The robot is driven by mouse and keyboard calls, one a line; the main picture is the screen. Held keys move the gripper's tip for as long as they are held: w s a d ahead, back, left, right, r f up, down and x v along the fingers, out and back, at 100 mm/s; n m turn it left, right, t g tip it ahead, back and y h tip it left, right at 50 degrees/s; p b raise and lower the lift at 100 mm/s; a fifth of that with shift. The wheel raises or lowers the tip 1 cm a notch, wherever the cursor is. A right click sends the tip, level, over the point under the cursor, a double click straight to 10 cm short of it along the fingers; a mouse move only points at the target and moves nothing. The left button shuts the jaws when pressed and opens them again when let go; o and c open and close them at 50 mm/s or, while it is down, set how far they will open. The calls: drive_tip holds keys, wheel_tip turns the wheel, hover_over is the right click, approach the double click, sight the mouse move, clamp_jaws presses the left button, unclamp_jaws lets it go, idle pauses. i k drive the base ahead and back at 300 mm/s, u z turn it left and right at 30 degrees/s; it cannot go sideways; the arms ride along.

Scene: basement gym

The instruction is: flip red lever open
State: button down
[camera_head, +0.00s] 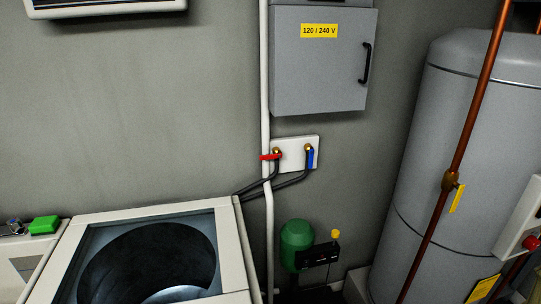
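The red lever (270,157) sits on the left brass valve of a white wall plate (298,158), in the middle of the view. It lies about level and reaches left past the valve, in front of or close to the white vertical pipe. A blue lever (310,157) on the right valve of the same plate hangs straight down. Dark hoses run from both valves down to the left. My gripper is not in view, so I cannot tell its state or its distance from the lever.
An open-topped washer (238,250) stands at the lower left. A grey electrical box (320,85) hangs above the valves. A white pipe (265,90) runs down beside them. A large grey tank (415,170) with copper pipe (468,132) and a green container (296,240) are to the right.

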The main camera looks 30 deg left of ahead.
sight(276, 156)
drive_tip(key=k, duration=0.5)
drive_tip(key=u, duration=0.9)
drive_tip(key=i, duration=0.5)
